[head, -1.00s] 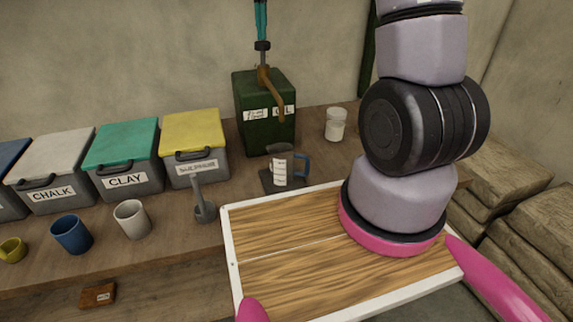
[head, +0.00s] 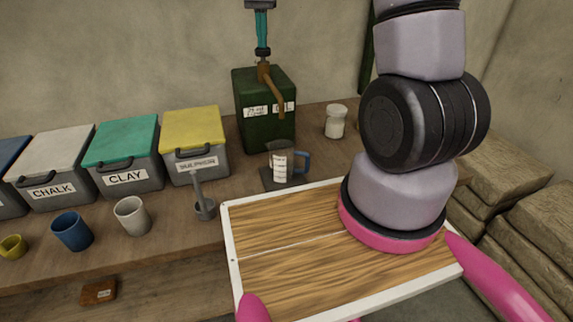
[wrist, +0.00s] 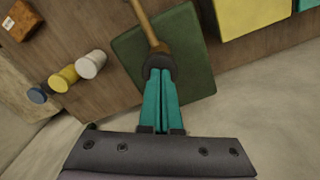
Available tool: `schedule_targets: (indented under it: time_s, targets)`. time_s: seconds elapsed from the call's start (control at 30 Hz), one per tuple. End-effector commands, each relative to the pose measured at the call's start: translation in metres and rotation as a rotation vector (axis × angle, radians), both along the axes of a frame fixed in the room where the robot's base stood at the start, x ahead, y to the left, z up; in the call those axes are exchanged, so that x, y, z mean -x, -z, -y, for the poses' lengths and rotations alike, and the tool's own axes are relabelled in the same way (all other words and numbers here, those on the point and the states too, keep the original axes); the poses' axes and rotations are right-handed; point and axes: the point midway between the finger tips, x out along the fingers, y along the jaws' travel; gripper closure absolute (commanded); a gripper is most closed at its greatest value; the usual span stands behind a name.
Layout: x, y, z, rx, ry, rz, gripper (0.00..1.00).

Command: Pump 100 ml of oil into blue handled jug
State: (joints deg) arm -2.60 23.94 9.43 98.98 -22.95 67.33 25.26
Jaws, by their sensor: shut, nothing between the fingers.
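The green oil drum (head: 264,100) stands at the back of the bench with a brown curved spout (head: 273,92) on its front. My gripper (head: 262,44) is shut and empty, pointing down with its teal fingertips against the dark pump knob (head: 263,52) on top of the drum. In the wrist view the shut fingers (wrist: 160,75) meet the knob (wrist: 157,61). The clear jug with a blue handle (head: 281,160) stands upright on a dark pad (head: 269,182), below and in front of the spout. Its white scale label shows, but I cannot tell its oil level.
A white jar (head: 335,121) stands right of the drum. Lidded sulphur (head: 196,145), clay (head: 123,155) and chalk (head: 55,172) boxes line the left. My wooden tray fills the foreground.

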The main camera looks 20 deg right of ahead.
Motion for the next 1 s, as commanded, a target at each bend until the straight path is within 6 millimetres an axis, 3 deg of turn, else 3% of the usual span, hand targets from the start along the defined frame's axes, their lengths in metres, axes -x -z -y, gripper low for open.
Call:
schedule_targets:
  time_s: [0.43, 1.0]
  targets:
    - [0.001, 0.007, 0.000, 0.001, 0.000, -0.003, 1.00]
    - [0.000, -0.026, 0.000, 0.001, -0.001, -0.001, 1.00]
